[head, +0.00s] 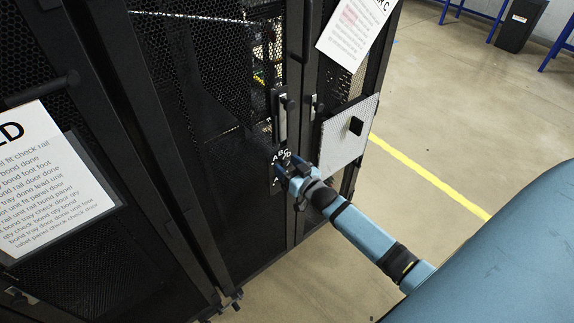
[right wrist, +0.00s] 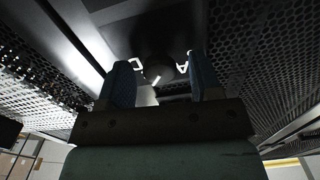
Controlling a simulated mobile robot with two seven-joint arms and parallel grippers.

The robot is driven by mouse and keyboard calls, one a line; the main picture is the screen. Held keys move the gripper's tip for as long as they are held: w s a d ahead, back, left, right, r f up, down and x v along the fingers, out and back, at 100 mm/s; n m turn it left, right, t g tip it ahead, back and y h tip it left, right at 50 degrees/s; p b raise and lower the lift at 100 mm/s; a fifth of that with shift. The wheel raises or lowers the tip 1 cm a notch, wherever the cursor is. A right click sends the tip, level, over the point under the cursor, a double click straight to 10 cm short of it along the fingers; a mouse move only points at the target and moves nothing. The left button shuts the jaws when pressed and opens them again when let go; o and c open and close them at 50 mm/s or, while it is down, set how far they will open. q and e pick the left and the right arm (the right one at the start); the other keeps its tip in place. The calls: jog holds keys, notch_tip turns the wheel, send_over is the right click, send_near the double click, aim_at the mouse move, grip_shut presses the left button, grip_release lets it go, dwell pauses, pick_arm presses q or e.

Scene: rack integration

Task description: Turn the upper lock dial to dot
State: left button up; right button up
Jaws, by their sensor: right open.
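The black lock plate (head: 277,184) with white letters is on the dark rack door, below the door handle (head: 280,115). My right gripper (head: 289,163) is at the plate's upper part, its blue fingers pointing at it and covering some of the marks. In the right wrist view the gripper (right wrist: 160,82) is open, with its two blue fingers apart. A dark round lock dial (right wrist: 162,67) shows dimly between and beyond them, with white marks around it. Contact with the fingers and the dial's pointing direction cannot be told. My left gripper is not in view.
A perforated light panel (head: 344,140) with a black knob is right of the plate, near my right wrist. A paper sign (head: 355,30) hangs above it. Another sign (head: 50,185) is on the left door. Open floor (head: 450,110) with a yellow line lies right.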

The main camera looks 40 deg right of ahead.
jog(key=shift+w, duration=0.25)
jog(key=c, duration=0.9)
jog(key=shift+c, duration=0.2)
